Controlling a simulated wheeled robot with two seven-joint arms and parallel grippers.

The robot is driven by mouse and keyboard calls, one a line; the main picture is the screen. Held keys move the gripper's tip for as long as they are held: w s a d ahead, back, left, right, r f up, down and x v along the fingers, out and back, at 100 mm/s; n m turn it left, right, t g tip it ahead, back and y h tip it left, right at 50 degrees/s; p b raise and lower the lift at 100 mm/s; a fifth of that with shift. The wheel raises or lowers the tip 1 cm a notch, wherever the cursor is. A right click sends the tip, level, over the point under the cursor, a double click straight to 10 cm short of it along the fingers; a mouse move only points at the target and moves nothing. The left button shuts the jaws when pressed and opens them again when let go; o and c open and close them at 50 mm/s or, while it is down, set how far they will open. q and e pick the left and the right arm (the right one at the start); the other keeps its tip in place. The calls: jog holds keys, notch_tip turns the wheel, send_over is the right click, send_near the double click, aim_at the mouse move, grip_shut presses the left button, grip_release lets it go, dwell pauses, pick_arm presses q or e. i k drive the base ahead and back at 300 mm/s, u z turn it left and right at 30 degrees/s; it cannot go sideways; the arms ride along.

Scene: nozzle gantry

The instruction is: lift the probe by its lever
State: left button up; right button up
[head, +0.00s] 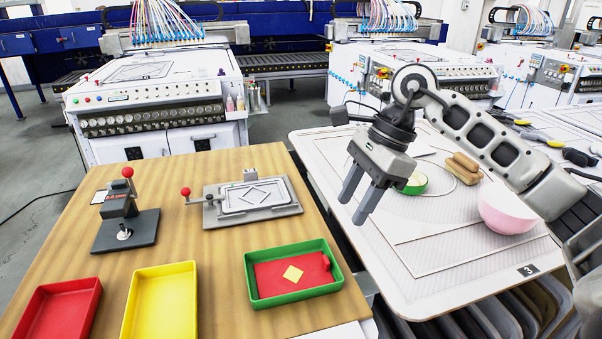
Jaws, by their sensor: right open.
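A small stand (126,228) with a dark base is on the wooden table at left. It carries a dark and red upright body with a red-ball lever (127,173) at its top. A silver tip, which looks like the probe (123,232), is low on the stand; whether it touches the base I cannot tell. My right gripper (354,208) is open and empty, pointing down over the left part of the white table, well to the right of the stand. My left gripper is not in view.
A grey plate fixture (251,197) with a red knob (185,191) stands right of the stand. Red (96,292), yellow (193,283) and green (337,273) trays line the front. The white table (450,262) holds a pink bowl (508,209) and a green bowl (416,184).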

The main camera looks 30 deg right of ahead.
aim_at(127, 172)
jog(key=k, duration=1)
